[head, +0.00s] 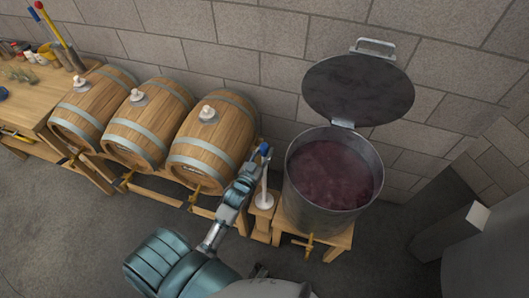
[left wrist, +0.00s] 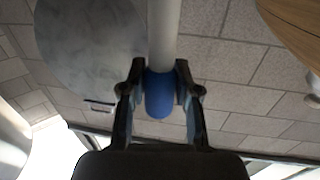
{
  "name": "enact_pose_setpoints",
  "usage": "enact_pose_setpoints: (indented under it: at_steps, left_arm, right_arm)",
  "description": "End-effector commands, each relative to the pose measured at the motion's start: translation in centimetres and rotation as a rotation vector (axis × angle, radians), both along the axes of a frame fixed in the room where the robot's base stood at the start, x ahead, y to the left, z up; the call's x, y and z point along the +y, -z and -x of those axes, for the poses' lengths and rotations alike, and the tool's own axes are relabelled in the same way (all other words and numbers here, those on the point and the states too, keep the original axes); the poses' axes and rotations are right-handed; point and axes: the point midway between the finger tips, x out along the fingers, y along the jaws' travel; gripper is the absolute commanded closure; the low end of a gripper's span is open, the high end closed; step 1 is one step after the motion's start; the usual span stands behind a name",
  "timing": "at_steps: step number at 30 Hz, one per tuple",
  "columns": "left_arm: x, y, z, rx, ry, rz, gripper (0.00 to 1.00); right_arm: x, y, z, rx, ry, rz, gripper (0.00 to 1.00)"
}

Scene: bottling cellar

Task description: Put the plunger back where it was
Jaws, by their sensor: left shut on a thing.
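The plunger (head: 264,185) has a pale shaft, a blue grip at its top and a white foot at its bottom. It is about upright, just left of the steel vat (head: 326,205). Its foot is over a small wooden stand (head: 262,222); I cannot tell whether it touches. My left gripper (head: 262,152) is shut on the blue grip. In the left wrist view the blue grip (left wrist: 160,95) sits between both fingers, with the pale shaft (left wrist: 163,35) running away beyond it. My right gripper is not in view.
The vat holds dark red liquid (head: 330,172); its round lid (head: 358,90) stands open against the block wall. Several wooden barrels (head: 210,150) with white bungs lie on a rack to the left. A workbench (head: 40,95) with small items is at far left. The front floor is clear.

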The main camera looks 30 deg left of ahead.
Motion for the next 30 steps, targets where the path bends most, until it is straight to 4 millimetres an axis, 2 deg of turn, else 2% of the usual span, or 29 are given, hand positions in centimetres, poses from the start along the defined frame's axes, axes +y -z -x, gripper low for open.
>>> enact_pose_setpoints:
  at_steps: [1,2,4,5,13,17,30]
  left_arm:
    - [0.0,-0.2,0.0,-0.004,0.0,0.0,1.0]
    - [0.0,0.0,0.0,0.0,0.0,0.0,0.64]
    - [-0.1,0.0,0.0,0.0,0.0,-0.001,0.46]
    - [-0.1,0.0,0.0,0.0,0.0,-0.001,0.44]
    - [-0.3,-0.1,0.0,0.001,0.0,-0.003,0.44]
    - [-0.3,0.0,1.0,0.002,0.0,-0.002,0.44]
    - [-0.9,0.0,9.9,0.004,-0.001,-0.001,0.44]
  right_arm:
    - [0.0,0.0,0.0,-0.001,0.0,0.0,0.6]
    - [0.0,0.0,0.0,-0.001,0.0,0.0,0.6]
    - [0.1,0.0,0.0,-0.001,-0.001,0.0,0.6]
    - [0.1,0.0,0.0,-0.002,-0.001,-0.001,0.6]
    - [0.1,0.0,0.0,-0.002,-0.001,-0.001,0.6]
    - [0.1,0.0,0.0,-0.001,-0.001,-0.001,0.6]
    - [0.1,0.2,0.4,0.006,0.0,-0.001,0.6]
